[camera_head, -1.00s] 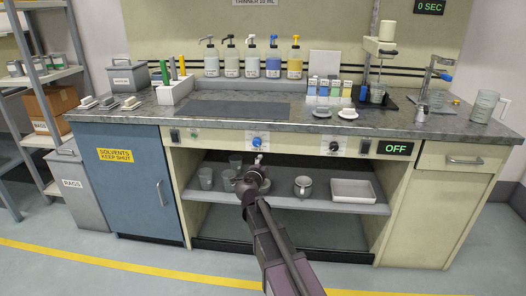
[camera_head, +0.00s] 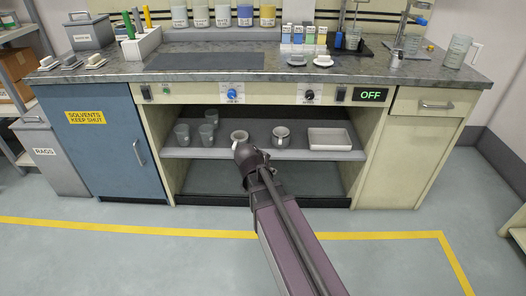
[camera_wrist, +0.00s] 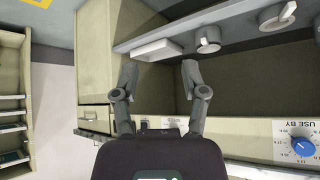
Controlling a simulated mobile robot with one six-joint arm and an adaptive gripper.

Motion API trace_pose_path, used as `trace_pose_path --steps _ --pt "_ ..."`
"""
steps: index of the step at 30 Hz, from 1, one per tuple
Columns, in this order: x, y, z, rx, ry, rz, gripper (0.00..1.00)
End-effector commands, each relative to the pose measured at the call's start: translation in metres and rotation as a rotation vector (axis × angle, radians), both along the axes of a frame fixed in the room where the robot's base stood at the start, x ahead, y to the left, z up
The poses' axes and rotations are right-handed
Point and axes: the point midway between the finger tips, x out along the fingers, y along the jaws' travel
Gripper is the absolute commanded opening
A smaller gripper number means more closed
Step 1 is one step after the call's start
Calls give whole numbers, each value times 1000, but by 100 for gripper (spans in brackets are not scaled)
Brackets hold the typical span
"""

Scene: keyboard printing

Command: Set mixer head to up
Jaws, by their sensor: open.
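The mixer stand (camera_head: 341,17) is at the back right of the counter, on a dark base with a clear beaker (camera_head: 353,38) at it. The top edge of the head view cuts off the mixer's pale head, so its position cannot be told now. My gripper (camera_wrist: 160,72) is open and empty in the wrist view, its two fingers apart in front of the cabinet. In the head view my arm's end covers part of the lower shelf's front, and the fingers cannot be made out there.
The counter (camera_head: 440,66) carries bottles, small jars and a second stand with a blue knob (camera_head: 421,21). Below, a shelf (camera_head: 225,153) holds cups and a white tray (camera_head: 329,139). A blue knob (camera_head: 232,93) and a green OFF display (camera_head: 370,95) are on the front panel. The floor ahead is clear.

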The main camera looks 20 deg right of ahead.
Motion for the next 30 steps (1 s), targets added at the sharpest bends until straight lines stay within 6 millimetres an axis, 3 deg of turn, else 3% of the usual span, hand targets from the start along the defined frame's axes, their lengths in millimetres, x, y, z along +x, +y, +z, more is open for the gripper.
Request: trace_pose_path --steps 9,18,24,30 --pt "-67 20 -30 91 371 315 57" --pt "-120 48 -42 217 600 684 57" --pt "-137 59 -43 267 655 834 57" --pt "-141 61 -43 278 668 872 57"
